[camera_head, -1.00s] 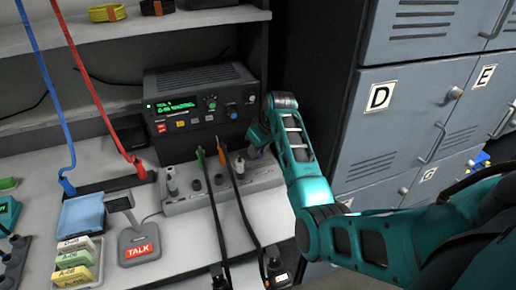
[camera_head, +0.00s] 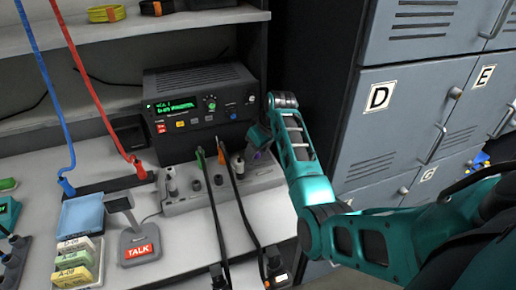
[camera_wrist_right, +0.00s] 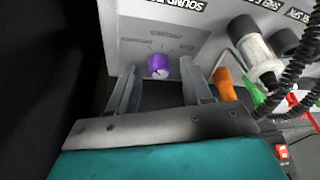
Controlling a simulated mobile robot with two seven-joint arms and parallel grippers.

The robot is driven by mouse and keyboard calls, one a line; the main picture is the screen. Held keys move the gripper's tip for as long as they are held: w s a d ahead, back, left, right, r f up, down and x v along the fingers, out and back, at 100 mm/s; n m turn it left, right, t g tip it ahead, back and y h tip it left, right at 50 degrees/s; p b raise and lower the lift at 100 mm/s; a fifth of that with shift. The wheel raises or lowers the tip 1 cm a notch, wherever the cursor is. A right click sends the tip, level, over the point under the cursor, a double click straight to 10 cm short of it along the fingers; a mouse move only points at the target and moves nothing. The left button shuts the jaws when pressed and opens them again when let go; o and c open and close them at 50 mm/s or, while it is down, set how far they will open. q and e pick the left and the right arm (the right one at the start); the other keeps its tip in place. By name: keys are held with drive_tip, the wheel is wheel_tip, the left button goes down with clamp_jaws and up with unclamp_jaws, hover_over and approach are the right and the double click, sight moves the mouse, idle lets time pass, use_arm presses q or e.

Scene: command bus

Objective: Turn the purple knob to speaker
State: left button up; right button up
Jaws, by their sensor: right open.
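The purple knob (camera_wrist_right: 158,66) sits on a grey panel (camera_wrist_right: 185,25) in the right wrist view, with small printed labels around it that are too blurred to read. In the head view a bit of purple (camera_head: 257,155) shows by the right gripper. My right gripper (camera_wrist_right: 160,72) is open, with its two fingers on either side of the knob. Whether either finger touches it I cannot tell. In the head view my right gripper (camera_head: 256,144) is at the right end of the grey socket box (camera_head: 205,200), partly hidden by its own wrist. My left gripper is not in view.
Green (camera_head: 201,158) and orange (camera_head: 221,152) plugs with black cables stand left of the gripper. A black radio (camera_head: 205,100) with a green display is behind. A TALK microphone (camera_head: 138,243) is at the left.

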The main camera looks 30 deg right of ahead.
drive_tip(key=shift+r, duration=0.15)
drive_tip(key=a+v, duration=0.1)
drive_tip(key=v, duration=1.1)
drive_tip(key=shift+d+r, duration=0.35)
drive_tip(key=shift+d, duration=0.2)
drive_tip(key=shift+s, duration=0.1)
